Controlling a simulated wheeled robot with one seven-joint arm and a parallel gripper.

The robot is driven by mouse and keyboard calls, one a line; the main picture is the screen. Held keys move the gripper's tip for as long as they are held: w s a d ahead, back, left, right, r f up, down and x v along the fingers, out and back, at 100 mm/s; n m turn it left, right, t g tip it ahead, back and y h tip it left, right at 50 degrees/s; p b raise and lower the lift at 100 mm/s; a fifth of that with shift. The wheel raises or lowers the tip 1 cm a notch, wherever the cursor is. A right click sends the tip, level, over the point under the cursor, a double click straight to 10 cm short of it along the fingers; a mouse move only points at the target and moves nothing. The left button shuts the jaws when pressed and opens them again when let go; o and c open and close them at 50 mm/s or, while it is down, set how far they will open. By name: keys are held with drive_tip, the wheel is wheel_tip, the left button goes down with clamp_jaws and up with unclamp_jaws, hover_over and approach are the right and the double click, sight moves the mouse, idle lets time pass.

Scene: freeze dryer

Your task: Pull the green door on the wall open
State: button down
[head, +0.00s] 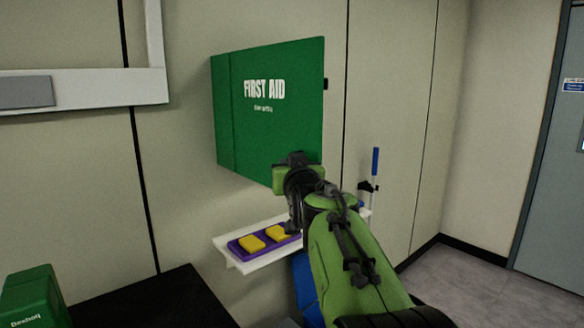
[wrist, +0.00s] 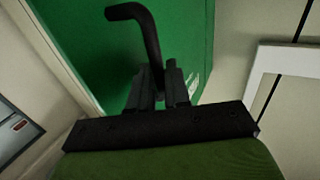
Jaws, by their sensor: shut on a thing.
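The green door (head: 282,120) is the front of a first aid cabinet on the wall, with white "FIRST AID" lettering. It looks shut or nearly so; I cannot tell if there is a gap. My gripper (head: 297,160) is at its lower right part. In the wrist view the green door (wrist: 90,45) fills the upper middle. There my gripper (wrist: 162,80) is shut on a black bent handle (wrist: 148,28), whose upper end sticks out beyond the fingers. In the head view the handle is mostly hidden behind my gripper.
A white shelf (head: 232,258) below the cabinet carries a purple tray (head: 238,249) with yellow blocks. A black surface (head: 150,300) and a green box (head: 35,297) are at lower left. A white frame (head: 110,90) is on the wall to the left. Floor is clear at right.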

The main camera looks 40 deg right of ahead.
drive_tip(key=shift+a+r, duration=0.15)
drive_tip(key=shift+r, duration=0.15)
drive_tip(key=c, duration=1.4)
unclamp_jaws()
drive_tip(key=shift+w, duration=0.1)
drive_tip(key=shift+o, duration=0.4)
drive_tip(key=shift+w+f, duration=0.1)
drive_tip(key=shift+f, duration=0.1)
drive_tip(key=v, duration=1.5)
drive_tip(key=shift+s+b, duration=0.4)
drive_tip(key=shift+b, duration=0.05)
drive_tip(key=shift+a, duration=0.1)
